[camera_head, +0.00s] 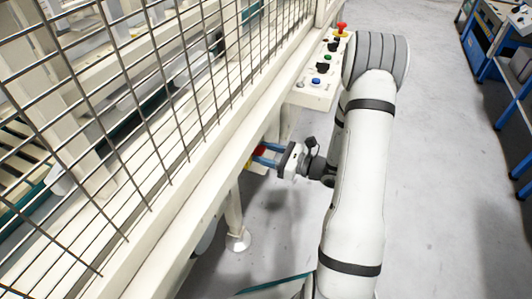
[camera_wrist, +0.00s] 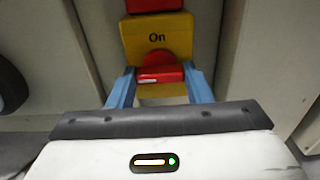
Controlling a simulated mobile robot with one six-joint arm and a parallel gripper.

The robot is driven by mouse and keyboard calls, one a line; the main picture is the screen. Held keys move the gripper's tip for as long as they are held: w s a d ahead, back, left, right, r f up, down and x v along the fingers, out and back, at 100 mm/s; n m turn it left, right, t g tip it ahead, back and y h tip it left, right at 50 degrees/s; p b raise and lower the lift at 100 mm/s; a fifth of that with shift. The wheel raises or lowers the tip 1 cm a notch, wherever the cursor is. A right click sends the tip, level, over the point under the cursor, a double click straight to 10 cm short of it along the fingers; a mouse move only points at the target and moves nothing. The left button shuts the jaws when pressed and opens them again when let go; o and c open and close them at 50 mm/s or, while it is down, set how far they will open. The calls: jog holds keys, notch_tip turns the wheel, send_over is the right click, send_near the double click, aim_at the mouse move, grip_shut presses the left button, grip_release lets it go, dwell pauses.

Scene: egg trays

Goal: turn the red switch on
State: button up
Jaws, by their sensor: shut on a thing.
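The red switch (camera_wrist: 158,73) sits on a yellow plate (camera_wrist: 157,35) with the black word "On" above it in the wrist view. Its red handle lies crosswise, below the word. My gripper (camera_wrist: 159,80) has its two blue fingers on either side of the red handle and is shut on it. In the head view, my gripper (camera_head: 268,155) reaches left to the frame under the fence, where small red and yellow parts of the switch (camera_head: 259,150) show by the fingertips. The rest is hidden by the fingers and frame.
A cream control panel (camera_head: 306,96) with several buttons and a red emergency knob (camera_head: 341,28) juts out above my gripper. A wire mesh fence (camera_head: 120,110) fills the left. Grey floor (camera_head: 450,190) is open at the right, with blue racks (camera_head: 500,80) beyond.

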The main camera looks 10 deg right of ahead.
jog(key=shift+m+p, duration=0.3)
jog(key=shift+p, duration=0.15)
jog(key=shift+m+p, duration=8.2)
jog(key=shift+m, duration=0.4)
jog(key=o, duration=1)
